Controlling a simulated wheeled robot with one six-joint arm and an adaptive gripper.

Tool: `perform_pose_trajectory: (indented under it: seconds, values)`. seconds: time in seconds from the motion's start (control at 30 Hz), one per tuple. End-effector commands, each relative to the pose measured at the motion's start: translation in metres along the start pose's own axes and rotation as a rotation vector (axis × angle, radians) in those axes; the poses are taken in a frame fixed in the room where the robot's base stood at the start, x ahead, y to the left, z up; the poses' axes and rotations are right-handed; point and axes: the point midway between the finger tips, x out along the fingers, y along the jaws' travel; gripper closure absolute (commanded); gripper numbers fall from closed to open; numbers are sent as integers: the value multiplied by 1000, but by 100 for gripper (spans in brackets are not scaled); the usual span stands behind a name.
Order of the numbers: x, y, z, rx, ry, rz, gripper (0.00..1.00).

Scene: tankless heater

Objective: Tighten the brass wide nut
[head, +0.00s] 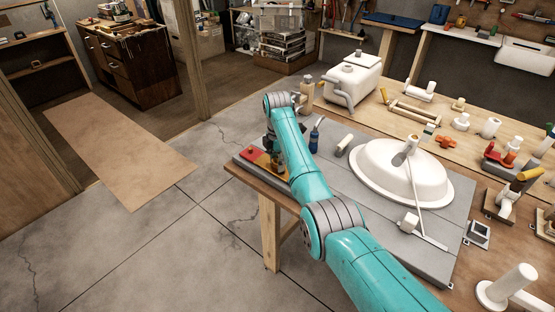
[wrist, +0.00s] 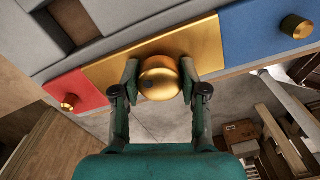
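The brass wide nut (wrist: 160,78) is a large rounded knob on the gold panel (wrist: 205,45) in the wrist view. My gripper (wrist: 160,72) has one finger on each side of it, and no clear gap shows between fingers and nut. In the head view my gripper (head: 274,160) is small and dark, at the left end of the grey board, above the gold panel (head: 266,161). The nut itself is hidden there by my arm.
The floor at left is mostly clear.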

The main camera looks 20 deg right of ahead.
Motion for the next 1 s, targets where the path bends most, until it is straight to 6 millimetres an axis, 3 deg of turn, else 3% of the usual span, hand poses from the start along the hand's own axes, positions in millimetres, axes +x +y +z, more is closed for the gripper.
perform_pose_trajectory:
  seconds: [0.17,0.7,1.0]
  values:
    - [0,0,0,102,0,0,100]
    - [1,0,0,710,0,0,100]
    - [1,0,0,770,0,0,100]
